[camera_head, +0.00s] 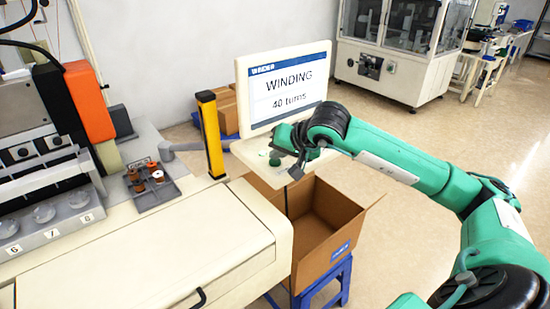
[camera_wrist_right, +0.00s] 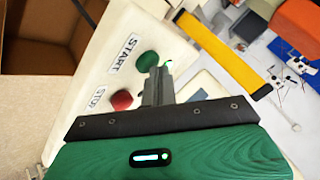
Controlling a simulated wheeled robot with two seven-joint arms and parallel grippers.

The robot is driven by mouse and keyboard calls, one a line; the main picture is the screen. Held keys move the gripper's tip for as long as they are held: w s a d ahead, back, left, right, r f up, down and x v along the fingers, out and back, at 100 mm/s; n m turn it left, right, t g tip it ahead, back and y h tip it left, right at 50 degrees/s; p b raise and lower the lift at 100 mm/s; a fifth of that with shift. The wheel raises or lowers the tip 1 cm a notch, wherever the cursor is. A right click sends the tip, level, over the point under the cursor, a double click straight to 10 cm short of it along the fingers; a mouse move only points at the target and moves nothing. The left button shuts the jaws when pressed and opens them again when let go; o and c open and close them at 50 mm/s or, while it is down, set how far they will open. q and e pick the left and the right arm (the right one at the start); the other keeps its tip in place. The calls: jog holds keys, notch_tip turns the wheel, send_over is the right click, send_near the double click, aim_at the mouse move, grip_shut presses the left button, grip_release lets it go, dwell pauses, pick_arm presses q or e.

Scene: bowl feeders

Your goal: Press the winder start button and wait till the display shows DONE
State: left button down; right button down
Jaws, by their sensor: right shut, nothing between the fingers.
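The winder display (camera_head: 285,88) reads "WINDING 40 turns" in the head view. Below it is the pale control panel (camera_head: 250,152). In the right wrist view the panel carries a green button (camera_wrist_right: 147,63) labelled START and a red button (camera_wrist_right: 121,99) whose label looks like STOP. My right gripper (camera_wrist_right: 158,76) is shut and empty, with its fingertips right beside the green button. I cannot tell whether they touch it. In the head view my right gripper (camera_head: 290,160) is at the panel, partly hidden by its own wrist. My left gripper is not in view.
A yellow post (camera_head: 210,135) stands left of the panel. An open cardboard box (camera_head: 325,235) sits on a blue stool (camera_head: 335,285) below. A tray (camera_head: 150,190) with copper-coloured parts lies on the machine at left. Floor to the right of the box is clear.

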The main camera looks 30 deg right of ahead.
aim_at(277, 163)
jog(key=shift+r+p, duration=0.55)
jog(key=shift+r, duration=0.5)
jog(key=shift+r, duration=0.1)
notch_tip(277, 163, up, 5)
jog(key=p, duration=0.2)
jog(key=shift+p, duration=0.35)
dwell(0.5)
